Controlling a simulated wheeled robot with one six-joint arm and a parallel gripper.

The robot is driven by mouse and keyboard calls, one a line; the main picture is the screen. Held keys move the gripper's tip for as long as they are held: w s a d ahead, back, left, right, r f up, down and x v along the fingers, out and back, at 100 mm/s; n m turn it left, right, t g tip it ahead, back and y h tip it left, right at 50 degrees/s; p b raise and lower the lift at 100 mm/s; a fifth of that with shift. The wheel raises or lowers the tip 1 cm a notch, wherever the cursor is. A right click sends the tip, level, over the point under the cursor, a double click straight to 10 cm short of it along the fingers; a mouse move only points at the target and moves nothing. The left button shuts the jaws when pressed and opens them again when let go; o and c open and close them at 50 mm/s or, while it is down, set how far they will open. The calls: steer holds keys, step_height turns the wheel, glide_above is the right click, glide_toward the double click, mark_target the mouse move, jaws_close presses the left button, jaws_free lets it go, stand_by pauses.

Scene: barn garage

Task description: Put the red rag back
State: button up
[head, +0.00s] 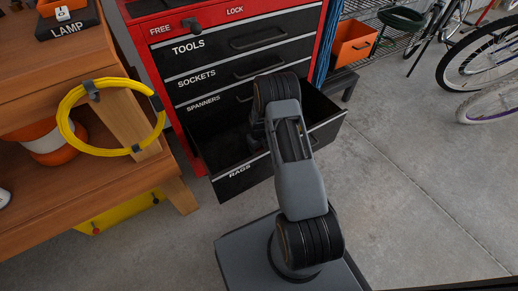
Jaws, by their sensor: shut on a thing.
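The drawer marked RAGS (240,172), the lowest of the labelled ones, stands pulled out from the red tool cabinet (147,48). Its dark interior (215,150) shows no rag in the visible part. My arm reaches over the drawer front, covering its middle and any handle there. A dark end part of my arm (257,140) shows at the drawer, partly behind my arm links. My fingertips are hidden, so what they hold cannot be seen. No red rag is visible.
The drawers marked TOOLS (188,47), SOCKETS (197,77) and SPANNERS (204,102) look shut. A wooden bench (50,210) with a yellow cable coil (68,103) stands close at left. An orange bin (354,43) and bicycles (485,65) are at right. The concrete floor (410,190) is clear.

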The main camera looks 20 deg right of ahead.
steer(key=shift+f, duration=0.15)
steer(key=o, duration=0.9)
